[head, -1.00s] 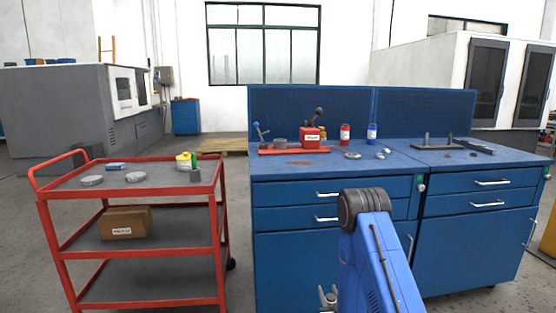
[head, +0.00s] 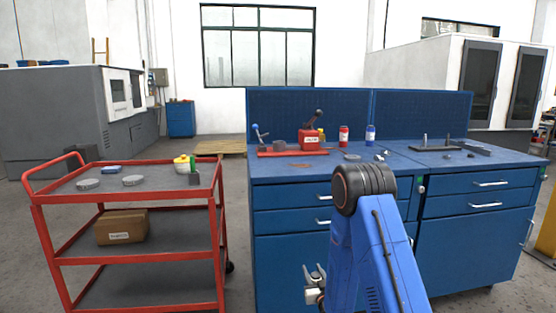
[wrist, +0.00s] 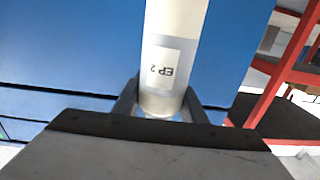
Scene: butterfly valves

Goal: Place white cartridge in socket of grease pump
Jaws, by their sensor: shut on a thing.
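A white cartridge (wrist: 180,20) with a white "EP 2" label fills the middle of the wrist view. My gripper (wrist: 160,90) is shut on it near its lower end in that view. In the head view my gripper (head: 316,284) is low in front of the blue drawers, partly hidden by my arm; I cannot make out the cartridge clearly there. A red unit (head: 311,139) with a white label and a dark lever, which looks like the grease pump, stands on the blue workbench (head: 285,170). Its socket cannot be made out.
A red trolley (head: 60,258) stands left of the bench, with grey discs, a cardboard box and a yellow-topped item. A blue-handled lever device (head: 258,134), a red can (head: 343,136) and a blue can (head: 370,134) stand on the bench. Dark fittings lie at the right.

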